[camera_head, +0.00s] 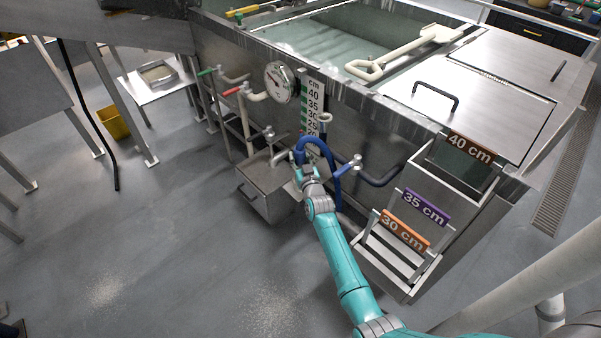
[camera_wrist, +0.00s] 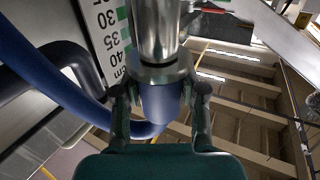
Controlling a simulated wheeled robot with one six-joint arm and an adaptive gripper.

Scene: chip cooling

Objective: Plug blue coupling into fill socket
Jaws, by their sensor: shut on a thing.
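My gripper (camera_wrist: 160,105) is shut on the blue coupling (camera_wrist: 160,112), one finger on each side of it in the wrist view. A grey metal collar (camera_wrist: 161,73) and a shiny upright metal cylinder (camera_wrist: 159,28) line up directly above the coupling. They look in contact, but I cannot tell how deep any connection is or whether the cylinder is the fill socket. The blue hose (camera_wrist: 55,88) curves away to the left. In the head view my gripper (camera_head: 302,168) is at the tank front, beside the looped blue hose (camera_head: 328,150), and hides the coupling.
The steel tank (camera_head: 225,55) has a round gauge (camera_head: 280,82) and a centimetre scale (camera_head: 313,95) on its front. A metal box (camera_head: 268,190) stands left of my gripper. Labelled steps (camera_head: 400,260) stand to the right. Floor at the left front is clear.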

